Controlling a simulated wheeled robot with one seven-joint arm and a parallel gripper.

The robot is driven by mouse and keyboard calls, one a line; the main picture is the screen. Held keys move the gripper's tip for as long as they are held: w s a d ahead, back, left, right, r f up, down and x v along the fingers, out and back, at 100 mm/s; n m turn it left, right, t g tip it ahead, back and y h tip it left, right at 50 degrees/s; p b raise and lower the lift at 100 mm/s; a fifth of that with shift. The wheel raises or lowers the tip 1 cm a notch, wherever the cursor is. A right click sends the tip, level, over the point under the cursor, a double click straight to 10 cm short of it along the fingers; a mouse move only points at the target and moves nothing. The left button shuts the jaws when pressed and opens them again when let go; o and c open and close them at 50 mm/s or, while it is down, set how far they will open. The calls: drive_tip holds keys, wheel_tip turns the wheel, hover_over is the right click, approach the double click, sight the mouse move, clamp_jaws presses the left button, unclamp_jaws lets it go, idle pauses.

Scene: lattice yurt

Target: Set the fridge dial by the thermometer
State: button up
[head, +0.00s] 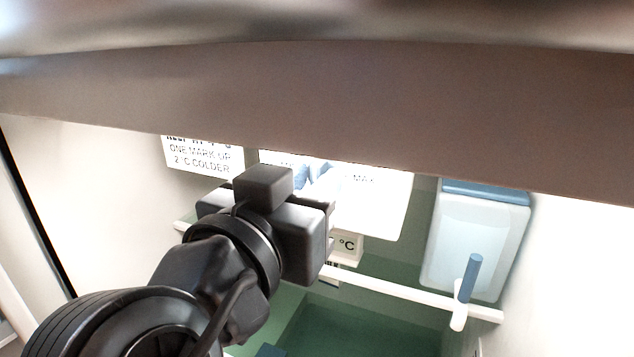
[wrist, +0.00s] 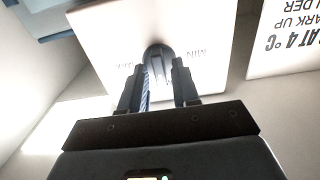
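The dial's white panel (head: 385,205) is on the fridge's back wall, with "MAX" readable at its right. The blue dial knob (head: 318,178) shows partly above my gripper. In the wrist view the knob (wrist: 158,57) is dark and rounded, on the upside-down panel (wrist: 205,25). My gripper (wrist: 158,66) has its two fingers apart, one to each side of the knob; contact cannot be told. In the head view my gripper's body hides the lower left of the panel. A small "°C" plate (head: 347,246), perhaps the thermometer, is mostly hidden behind my gripper; no reading is visible.
A card (head: 203,157) reads "ONE MARK UP 2°C COLDER"; its top is cut off. A blue-lidded translucent container (head: 475,240) stands at right. A white rail (head: 400,292) with a blue-ended peg (head: 470,275) crosses in front. A brown band (head: 300,100) blocks the upper view.

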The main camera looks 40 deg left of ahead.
clamp_jaws()
drive_tip(key=shift+r+n+p, duration=0.1)
drive_tip(key=shift+n+p, duration=0.2)
drive_tip(key=shift+p, duration=0.15)
drive_tip(key=shift+n+p, duration=0.9)
drive_tip(key=shift+p, duration=0.05)
drive_tip(key=n+p, duration=0.4)
drive_tip(key=shift+r+n, duration=0.1)
drive_tip(key=shift+n, duration=0.2)
drive_tip(key=n+p, duration=0.6)
drive_tip(key=shift+a, duration=0.15)
drive_tip(key=shift+s+f+n+p, duration=0.1)
drive_tip(key=shift+f+n+p, duration=0.1)
drive_tip(key=shift+n+p, duration=0.9)
drive_tip(key=shift+f+n+p, duration=0.2)
drive_tip(key=shift+n+p, duration=0.7)
drive_tip(key=shift+n, duration=0.4)
